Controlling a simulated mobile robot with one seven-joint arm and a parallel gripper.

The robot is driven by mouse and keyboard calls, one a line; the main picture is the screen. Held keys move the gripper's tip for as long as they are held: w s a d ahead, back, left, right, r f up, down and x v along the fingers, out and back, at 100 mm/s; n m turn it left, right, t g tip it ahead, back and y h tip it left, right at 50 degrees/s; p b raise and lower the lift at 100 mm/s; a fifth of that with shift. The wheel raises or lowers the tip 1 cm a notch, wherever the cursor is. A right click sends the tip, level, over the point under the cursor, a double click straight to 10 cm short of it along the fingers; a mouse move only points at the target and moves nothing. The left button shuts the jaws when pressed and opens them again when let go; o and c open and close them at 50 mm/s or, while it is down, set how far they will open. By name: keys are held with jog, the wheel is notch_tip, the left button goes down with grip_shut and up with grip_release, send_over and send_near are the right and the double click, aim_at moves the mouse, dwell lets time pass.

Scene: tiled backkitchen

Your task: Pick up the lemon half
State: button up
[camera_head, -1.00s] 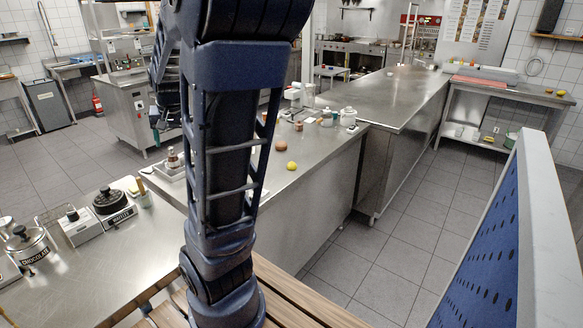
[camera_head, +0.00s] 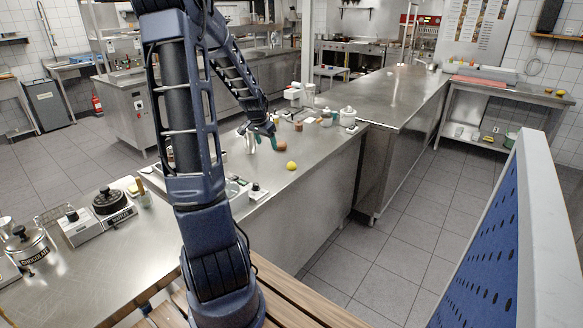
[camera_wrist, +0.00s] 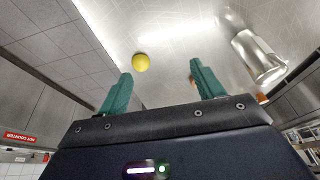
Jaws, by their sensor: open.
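A yellow rounded thing (camera_head: 291,166), which I take for the lemon half, rests on the steel counter (camera_head: 310,185) near its front edge. Its cut face cannot be made out. My gripper (camera_head: 262,141) is over the counter, to the left of and beyond the yellow piece in the head view. In the wrist view my gripper (camera_wrist: 160,70) shows two teal fingers spread apart with nothing between them. The yellow piece (camera_wrist: 140,62) appears just past the left fingertip there, apart from it.
A shiny metal vessel (camera_wrist: 258,58) stands to the right of the fingers in the wrist view. A white lidded pot (camera_head: 347,117) and several small items stand further back on the counter. The counter around the yellow piece is clear.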

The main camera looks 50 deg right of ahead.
jog(key=m+g, duration=0.1)
jog(key=m, duration=0.1)
send_near(291, 163)
jog(key=shift+h, duration=0.3)
jog(key=shift+w+x, duration=0.25)
jog(key=shift+x, duration=0.85)
jog(key=shift+w+x, duration=0.2)
jog(key=shift+x, duration=0.95)
jog(key=shift+s+a+x, duration=0.1)
jog(key=shift+s+x, duration=0.05)
jog(key=shift+x, duration=1.1)
jog(key=shift+s+a+x, duration=0.1)
jog(key=shift+x, duration=1.2)
jog(key=shift+f, duration=0.1)
jog(key=c, duration=1.1)
jog(key=shift+o, duration=0.2)
